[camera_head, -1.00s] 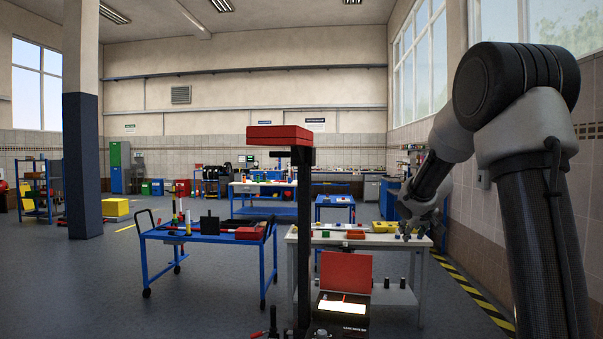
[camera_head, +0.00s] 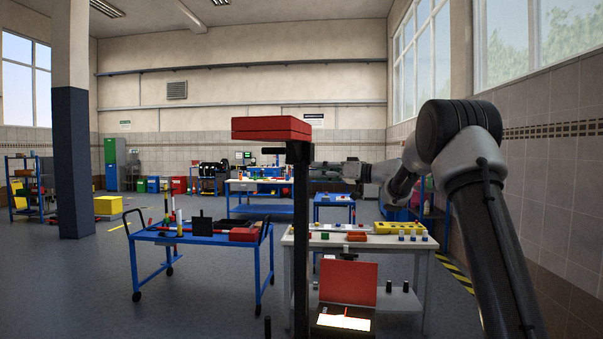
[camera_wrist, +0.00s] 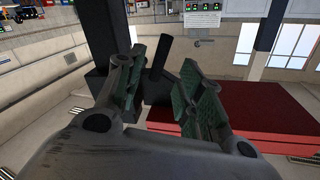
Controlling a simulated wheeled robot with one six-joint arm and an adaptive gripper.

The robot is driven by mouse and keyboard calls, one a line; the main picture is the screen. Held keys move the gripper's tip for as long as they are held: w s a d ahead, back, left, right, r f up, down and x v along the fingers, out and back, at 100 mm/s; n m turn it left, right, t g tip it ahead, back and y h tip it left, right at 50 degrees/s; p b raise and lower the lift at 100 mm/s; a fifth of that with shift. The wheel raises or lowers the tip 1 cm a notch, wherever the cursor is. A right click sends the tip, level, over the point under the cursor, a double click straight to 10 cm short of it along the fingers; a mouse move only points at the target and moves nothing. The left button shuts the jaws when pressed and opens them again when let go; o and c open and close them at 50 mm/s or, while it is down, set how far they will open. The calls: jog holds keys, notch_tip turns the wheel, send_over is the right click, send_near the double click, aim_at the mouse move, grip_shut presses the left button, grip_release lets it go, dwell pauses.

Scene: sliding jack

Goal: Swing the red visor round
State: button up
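The red visor (camera_head: 272,128) is a flat block on top of a black upright post (camera_head: 301,230). A short black bar (camera_head: 273,150) sticks out to the left just under it. In the wrist view the red visor (camera_wrist: 265,115) fills the right side. My gripper (camera_wrist: 163,62) is open there, with its green-padded fingers on either side of a black bar (camera_wrist: 156,75). A gap shows on both sides of the bar. In the head view a dark grey shape behind the post, probably my wrist and gripper, is too unclear to read.
A grey table (camera_head: 420,243) with small coloured parts stands behind the post. A red-lidded box (camera_head: 348,283) is low in front of it. A blue cart (camera_head: 198,237) with tools is at the left. Open floor lies further left.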

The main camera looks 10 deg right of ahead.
aim_at(302, 171)
jog(key=x, duration=0.7)
grip_shut()
